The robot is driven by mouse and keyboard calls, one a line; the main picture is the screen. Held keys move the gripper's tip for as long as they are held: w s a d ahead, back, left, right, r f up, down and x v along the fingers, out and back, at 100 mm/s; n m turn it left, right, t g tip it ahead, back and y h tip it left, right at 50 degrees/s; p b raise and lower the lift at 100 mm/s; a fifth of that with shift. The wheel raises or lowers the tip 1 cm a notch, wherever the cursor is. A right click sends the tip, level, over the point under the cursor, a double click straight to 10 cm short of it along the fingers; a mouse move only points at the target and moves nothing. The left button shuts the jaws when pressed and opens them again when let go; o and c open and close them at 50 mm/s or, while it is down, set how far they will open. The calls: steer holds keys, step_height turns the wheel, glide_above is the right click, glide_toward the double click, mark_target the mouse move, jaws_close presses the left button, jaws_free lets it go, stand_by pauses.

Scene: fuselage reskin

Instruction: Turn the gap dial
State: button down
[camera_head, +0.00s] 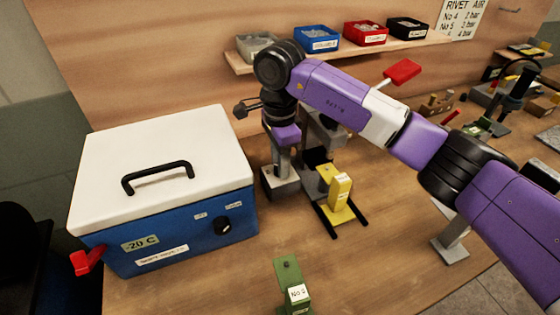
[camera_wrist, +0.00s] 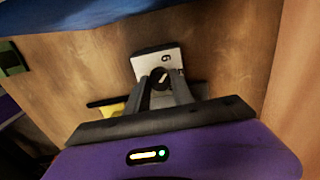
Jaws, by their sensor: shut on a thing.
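The gap dial (camera_wrist: 160,78) is a small round black knob with a pale pointer line, on a light grey block (camera_wrist: 156,61) marked with a figure that reads 6 or 9. My gripper (camera_wrist: 163,85) is shut on the dial, one finger on each side. In the head view a grey block (camera_head: 281,182) stands on the bench under my gripper (camera_head: 282,152). The dial itself cannot be made out there, and my wrist covers part of that area.
A yellow tool (camera_head: 340,190) on a dark stand is close to the right of the grey block. A blue cold box (camera_head: 180,235) with a white lid stands to the left. A green block (camera_head: 289,285) is in front. A shelf (camera_head: 400,51) with bins runs behind.

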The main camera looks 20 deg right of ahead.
steer(key=m, duration=0.4)
steer(key=shift+d+m, duration=0.1)
steer(key=shift+m, duration=0.2)
steer(key=m, duration=0.4)
steer(key=shift+p, duration=0.3)
steer(key=c, duration=1.1)
jaws_free()
steer(key=shift+r, duration=0.1)
step_height(320, 180, up, 8)
steer(key=shift+f+b, duration=0.15)
steer(key=shift+b, duration=0.3)
steer(key=shift+f, duration=0.1)
